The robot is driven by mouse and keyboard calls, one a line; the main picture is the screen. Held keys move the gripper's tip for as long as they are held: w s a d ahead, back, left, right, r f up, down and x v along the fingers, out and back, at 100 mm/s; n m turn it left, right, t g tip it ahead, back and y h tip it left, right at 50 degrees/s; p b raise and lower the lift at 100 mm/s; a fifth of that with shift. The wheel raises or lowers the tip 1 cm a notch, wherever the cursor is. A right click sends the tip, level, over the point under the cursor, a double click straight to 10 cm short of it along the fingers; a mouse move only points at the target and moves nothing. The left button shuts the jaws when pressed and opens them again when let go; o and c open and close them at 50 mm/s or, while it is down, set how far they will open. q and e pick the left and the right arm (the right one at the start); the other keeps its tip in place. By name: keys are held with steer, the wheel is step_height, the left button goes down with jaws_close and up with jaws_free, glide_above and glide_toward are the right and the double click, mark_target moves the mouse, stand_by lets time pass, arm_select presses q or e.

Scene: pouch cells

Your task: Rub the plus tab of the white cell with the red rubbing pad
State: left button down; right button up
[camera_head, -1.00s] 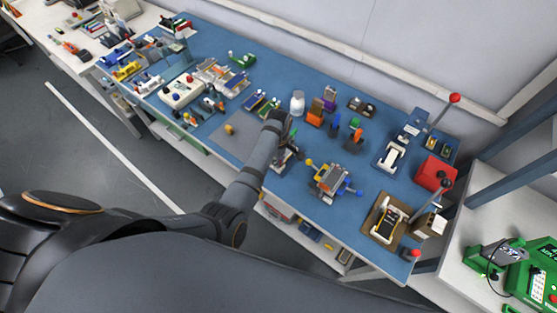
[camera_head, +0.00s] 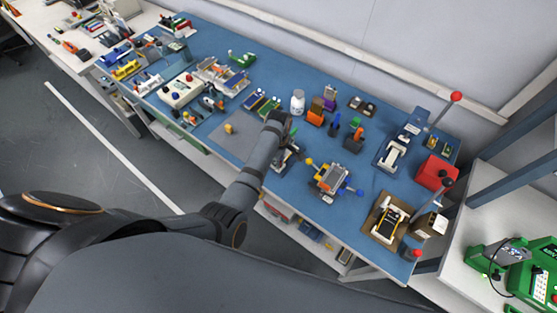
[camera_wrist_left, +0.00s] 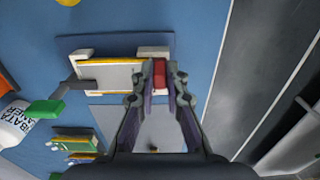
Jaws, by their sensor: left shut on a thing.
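The white cell (camera_wrist_left: 112,77) lies flat in a fixture with pale end blocks (camera_wrist_left: 154,53) on a dark blue base, left of my left gripper in the wrist view. Yellow strips show along its long edges. My left gripper (camera_wrist_left: 160,80) is shut on the red rubbing pad (camera_wrist_left: 159,70), at the right end of the cell. The plus tab is hidden or too small to make out, and I cannot tell whether the pad touches it. In the head view my left gripper (camera_head: 290,145) is over the blue bench, and its wrist hides part of the fixture. My right gripper is not in view.
A white bottle (camera_head: 297,102), an orange block (camera_head: 315,116) and a grey device with yellow and blue knobs (camera_head: 330,178) stand nearby. A grey mat (camera_head: 228,142) lies left of my wrist.

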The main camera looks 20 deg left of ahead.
arm_select(q)
steer(key=shift+f, duration=0.35)
steer(key=shift+w+a, duration=0.3)
steer(key=shift+a, duration=0.5)
steer(key=shift+s+d+p, duration=0.2)
steer(key=shift+d+p, duration=0.15)
steer(key=shift+d, duration=0.15)
steer(key=shift+s+d, duration=0.15)
steer(key=shift+d, duration=0.2)
steer(key=shift+a, duration=0.1)
